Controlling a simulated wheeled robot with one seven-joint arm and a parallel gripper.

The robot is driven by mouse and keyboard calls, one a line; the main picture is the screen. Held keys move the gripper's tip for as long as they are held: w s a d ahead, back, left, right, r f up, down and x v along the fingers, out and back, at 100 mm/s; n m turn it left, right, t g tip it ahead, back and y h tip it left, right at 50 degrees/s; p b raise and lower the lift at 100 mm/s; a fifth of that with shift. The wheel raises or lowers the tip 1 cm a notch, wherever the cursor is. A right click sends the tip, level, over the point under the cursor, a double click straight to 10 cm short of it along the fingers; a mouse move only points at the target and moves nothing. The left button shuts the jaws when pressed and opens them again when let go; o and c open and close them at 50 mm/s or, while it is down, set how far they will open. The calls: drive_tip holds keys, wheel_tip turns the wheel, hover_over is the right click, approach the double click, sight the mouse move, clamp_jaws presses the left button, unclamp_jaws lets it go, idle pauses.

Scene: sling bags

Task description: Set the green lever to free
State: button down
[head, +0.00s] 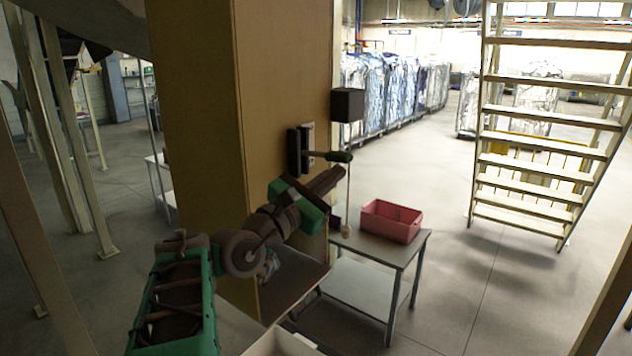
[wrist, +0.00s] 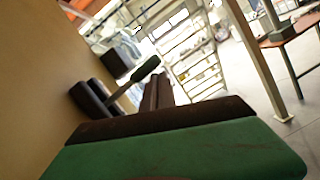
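The lever (head: 338,156) has a green grip on a thin shaft and sticks out to the right from a dark mount on the tan panel. A pale plate (head: 308,136) is beside the mount; any marks on it are too small to read. In the wrist view the green grip (wrist: 147,68) slants up to the right. My gripper (head: 332,178) is just below the lever in the head view, apparently not holding it. In the wrist view my gripper's dark fingers (wrist: 158,92) lie close together, with nothing visible between them, right of the lever shaft.
A dark box (head: 347,104) is above the lever, and a pale cord with a knob (head: 347,229) hangs below. A table (head: 378,249) carries a pink crate (head: 391,222). A staircase (head: 540,140) stands to the right. Floor between the table and the stairs is clear.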

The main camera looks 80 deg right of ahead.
drive_tip(key=r, duration=0.1)
drive_tip(key=r+p, duration=0.1)
drive_tip(key=r, duration=0.1)
drive_tip(key=shift+s, duration=0.2)
drive_tip(key=shift+w+r, duration=0.2)
drive_tip(key=shift+r, duration=0.5)
drive_tip(key=shift+w+r, duration=0.15)
drive_tip(key=shift+r, duration=0.55)
drive_tip(key=shift+r, duration=0.2)
drive_tip(key=shift+a+f, duration=0.1)
